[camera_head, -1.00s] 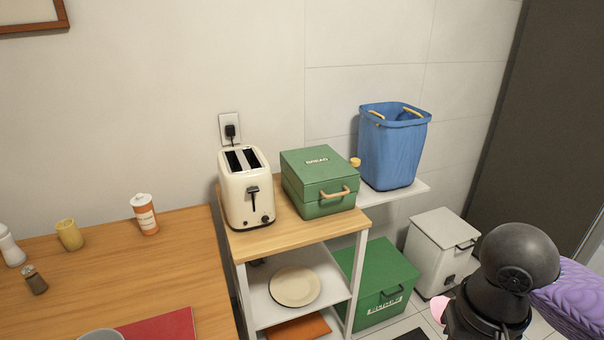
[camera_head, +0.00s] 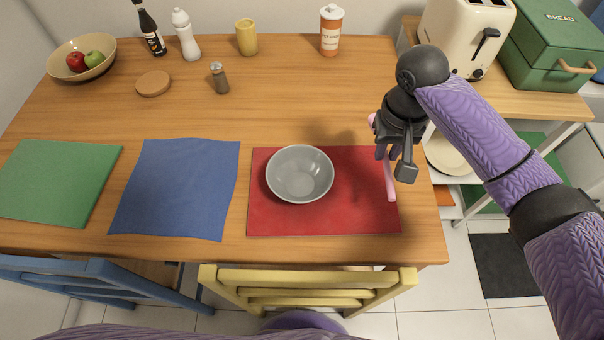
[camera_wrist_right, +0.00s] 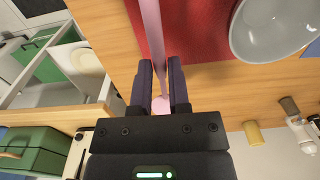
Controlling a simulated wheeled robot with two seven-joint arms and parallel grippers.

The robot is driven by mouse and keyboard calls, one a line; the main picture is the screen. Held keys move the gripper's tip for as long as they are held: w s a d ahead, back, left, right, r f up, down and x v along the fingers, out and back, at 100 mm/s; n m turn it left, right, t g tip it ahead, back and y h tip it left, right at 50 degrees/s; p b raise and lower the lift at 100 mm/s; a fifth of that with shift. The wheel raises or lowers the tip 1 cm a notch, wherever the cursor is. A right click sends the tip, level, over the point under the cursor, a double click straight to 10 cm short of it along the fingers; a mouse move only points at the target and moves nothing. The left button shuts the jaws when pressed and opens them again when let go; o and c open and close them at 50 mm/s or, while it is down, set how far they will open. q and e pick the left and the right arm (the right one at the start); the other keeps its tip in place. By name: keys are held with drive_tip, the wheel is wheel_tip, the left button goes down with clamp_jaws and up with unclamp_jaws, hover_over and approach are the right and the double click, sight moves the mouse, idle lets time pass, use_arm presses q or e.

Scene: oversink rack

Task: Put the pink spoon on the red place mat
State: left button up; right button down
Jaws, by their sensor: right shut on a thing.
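The pink spoon (camera_head: 390,182) is held in my right gripper (camera_head: 393,160), over the right part of the red place mat (camera_head: 290,222). In the right wrist view the pink spoon (camera_wrist_right: 153,35) runs up from between the two dark fingers of my right gripper (camera_wrist_right: 159,85), which are shut on it. Its handle points toward the mat's front edge in the head view. I cannot tell whether it touches the mat. A grey bowl (camera_head: 300,174) sits on the mat, left of the gripper. My left gripper is not in view.
A blue mat (camera_head: 178,188) and a green mat (camera_head: 55,180) lie to the left. A yellow cup (camera_head: 246,37), an orange-white canister (camera_head: 331,30) and a shaker (camera_head: 219,78) stand at the back. A toaster (camera_head: 460,35) is on the right cart. A yellow chair (camera_head: 310,290) is in front.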

sight(373, 187)
drive_tip(key=shift+f, duration=0.35)
use_arm(q)
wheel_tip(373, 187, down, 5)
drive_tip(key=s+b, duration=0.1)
drive_tip(key=b, duration=0.5)
use_arm(e)
wheel_tip(373, 187, down, 10)
drive_tip(key=shift+d+r, duration=0.1)
drive_tip(key=shift+r+p, duration=0.2)
drive_tip(key=shift+p, duration=0.25)
drive_tip(key=c, duration=0.6)
unclamp_jaws()
drive_tip(key=shift+f, duration=0.1)
wheel_tip(373, 187, up, 12)
drive_tip(key=p, duration=0.6)
drive_tip(key=shift+f, duration=0.1)
drive_tip(key=shift+r, duration=0.25)
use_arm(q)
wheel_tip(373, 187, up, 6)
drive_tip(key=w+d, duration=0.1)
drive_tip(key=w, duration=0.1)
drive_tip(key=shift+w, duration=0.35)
